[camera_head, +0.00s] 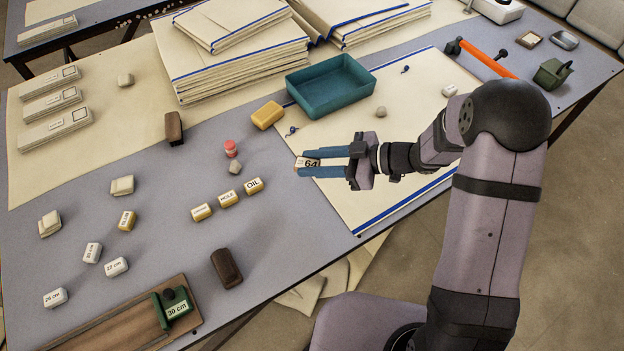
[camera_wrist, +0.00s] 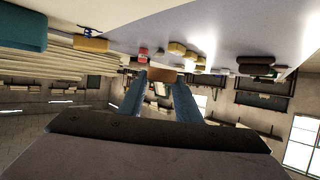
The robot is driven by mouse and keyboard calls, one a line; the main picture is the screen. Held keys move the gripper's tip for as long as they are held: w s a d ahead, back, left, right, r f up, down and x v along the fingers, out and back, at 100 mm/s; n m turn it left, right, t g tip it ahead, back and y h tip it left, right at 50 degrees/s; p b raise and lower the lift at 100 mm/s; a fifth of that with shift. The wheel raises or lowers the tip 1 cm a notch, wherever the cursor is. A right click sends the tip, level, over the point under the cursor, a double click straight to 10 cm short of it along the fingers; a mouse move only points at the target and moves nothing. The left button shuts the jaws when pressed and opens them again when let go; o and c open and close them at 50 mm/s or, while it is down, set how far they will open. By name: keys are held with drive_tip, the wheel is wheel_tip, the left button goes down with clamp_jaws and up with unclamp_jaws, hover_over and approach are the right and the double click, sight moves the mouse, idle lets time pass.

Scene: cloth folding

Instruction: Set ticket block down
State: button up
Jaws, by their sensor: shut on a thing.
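My gripper (camera_head: 322,162) is shut on the ticket block (camera_head: 312,162), a small block with a pale face marked "64". The block sits between the tips of the two blue fingers, above the table near the left edge of the cream cloth. In the wrist view the block (camera_wrist: 162,75) shows as a tan shape between the fingertips (camera_wrist: 162,80). Whether its underside touches anything cannot be told. Below and to the left, several tan labelled blocks lie in a row on the grey table, among them one marked "OIL" (camera_head: 254,186).
A teal tray (camera_head: 330,88) stands behind my gripper, with a yellow block (camera_head: 267,115) beside it. A dark brown block (camera_head: 227,268) is near the front edge. Bare grey table (camera_head: 300,215) lies below the gripper.

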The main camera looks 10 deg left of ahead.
sight(313, 188)
drive_tip(key=shift+f, duration=3.4)
drive_tip(key=shift+f, duration=0.1)
drive_tip(key=shift+f+b, duration=0.35)
drive_tip(key=shift+s+f, duration=0.15)
drive_tip(key=o, duration=1)
drive_tip(key=shift+f, duration=0.15)
drive_tip(key=shift+s, duration=0.1)
